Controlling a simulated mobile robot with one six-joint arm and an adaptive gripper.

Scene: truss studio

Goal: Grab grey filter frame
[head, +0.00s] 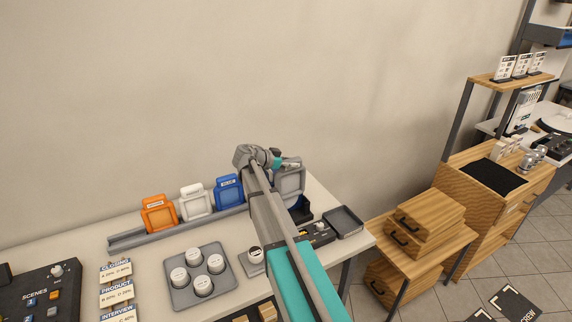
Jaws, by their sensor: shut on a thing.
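The grey filter frame (290,181) is a square grey panel with a raised rim, upright near the wall, right of the blue filter frame (229,192). My gripper (289,163) is at its top edge and shut on it. The fingertips are small here, and my arm hides part of the area left of the frame. The orange filter frame (159,214) and the white filter frame (195,201) stand with the blue one in a long grey rail (128,240).
A dark box with blue inside (301,211) is just below the grey frame. A shallow dark tray (343,221) lies at the table's right end. A grey tray (226,278) holds several white-topped cylinders. Wooden boxes (425,218) stand on a lower table to the right.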

